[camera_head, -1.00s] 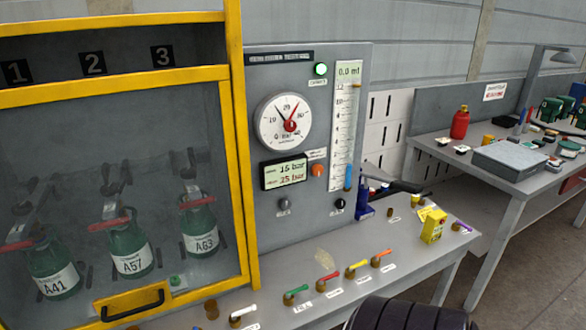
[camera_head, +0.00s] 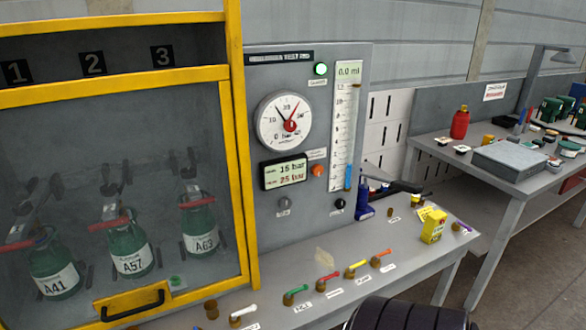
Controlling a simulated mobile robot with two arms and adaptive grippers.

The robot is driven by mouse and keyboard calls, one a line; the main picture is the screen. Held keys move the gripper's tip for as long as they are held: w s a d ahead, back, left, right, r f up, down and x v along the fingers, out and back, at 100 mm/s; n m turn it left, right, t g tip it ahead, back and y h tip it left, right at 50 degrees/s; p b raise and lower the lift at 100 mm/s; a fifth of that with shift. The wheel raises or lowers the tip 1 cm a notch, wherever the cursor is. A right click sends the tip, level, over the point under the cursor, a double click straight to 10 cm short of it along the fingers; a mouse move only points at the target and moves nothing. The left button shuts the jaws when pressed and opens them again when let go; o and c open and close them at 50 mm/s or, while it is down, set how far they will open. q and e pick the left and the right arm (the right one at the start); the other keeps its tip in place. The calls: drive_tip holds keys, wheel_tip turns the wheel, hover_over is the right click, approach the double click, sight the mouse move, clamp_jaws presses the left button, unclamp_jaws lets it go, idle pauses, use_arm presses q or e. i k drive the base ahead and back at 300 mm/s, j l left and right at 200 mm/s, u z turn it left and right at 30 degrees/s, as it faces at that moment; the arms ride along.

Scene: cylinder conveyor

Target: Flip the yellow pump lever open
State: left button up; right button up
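The yellow lever (camera_head: 358,265) sits on a small brass valve on the bench, to the right of the red lever and left of the orange one. Its handle points up and to the right in the picture, in much the same direction as its neighbours. A small white label lies in front of it. Nothing touches it. Neither of my grippers is in view. A dark ribbed cylinder at the bottom edge looks like a part of my arm, but I cannot tell which part.
The bench (camera_head: 310,314) also carries a white lever (camera_head: 243,312), green lever (camera_head: 297,291), red lever (camera_head: 328,277), orange lever (camera_head: 383,255) and purple lever (camera_head: 461,226). A yellow box (camera_head: 433,226) stands right. The gauge panel (camera_head: 318,222) rises behind; a yellow-framed cabinet (camera_head: 238,130) stands left.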

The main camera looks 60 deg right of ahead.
sight(364, 261)
drive_tip(key=z, duration=2.4)
